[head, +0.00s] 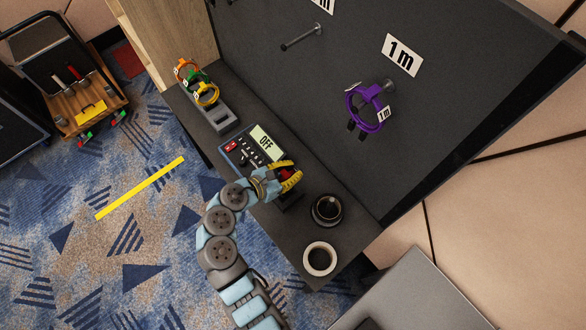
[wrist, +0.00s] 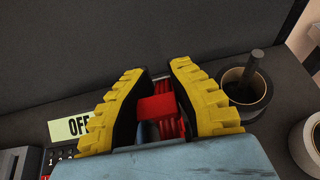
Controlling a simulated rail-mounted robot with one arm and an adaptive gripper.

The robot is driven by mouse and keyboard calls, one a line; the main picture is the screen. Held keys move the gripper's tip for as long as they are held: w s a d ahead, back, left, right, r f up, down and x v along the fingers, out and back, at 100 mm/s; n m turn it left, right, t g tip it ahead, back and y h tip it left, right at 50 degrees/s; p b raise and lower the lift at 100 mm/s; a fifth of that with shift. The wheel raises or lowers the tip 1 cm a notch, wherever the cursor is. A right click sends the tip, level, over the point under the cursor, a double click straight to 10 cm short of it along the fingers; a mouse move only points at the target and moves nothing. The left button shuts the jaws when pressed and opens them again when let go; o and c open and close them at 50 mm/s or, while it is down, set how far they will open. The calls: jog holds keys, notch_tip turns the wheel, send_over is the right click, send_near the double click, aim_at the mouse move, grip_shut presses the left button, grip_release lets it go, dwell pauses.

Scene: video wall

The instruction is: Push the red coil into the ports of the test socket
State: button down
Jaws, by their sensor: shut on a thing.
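The red coil (wrist: 157,107) sits between the yellow ribbed fingers of my gripper (wrist: 155,95) in the wrist view, and the fingers are closed on it. In the head view, only a little red of the coil (head: 287,173) shows beside my gripper (head: 284,180), low over the dark shelf.
A tester (head: 245,152) reading OFF stands left of the gripper. A black spool (head: 327,209) and a white-rimmed round thing (head: 320,259) stand to the right. A grey rack (head: 218,118) holds orange, green and yellow coils. A purple coil (head: 352,105) hangs on a wall peg.

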jog(key=shift+f+p, duration=1.3)
jog(key=shift+f, duration=0.75)
dwell(1.6)
jog(key=c, duration=1)
grip_release()
jog(key=shift+c, duration=0.2)
jog(key=shift+a, duration=0.1)
jog(key=v, duration=1.1)
jog(key=shift+s+a+r, duration=0.2)
jog(key=shift+a, duration=0.1)
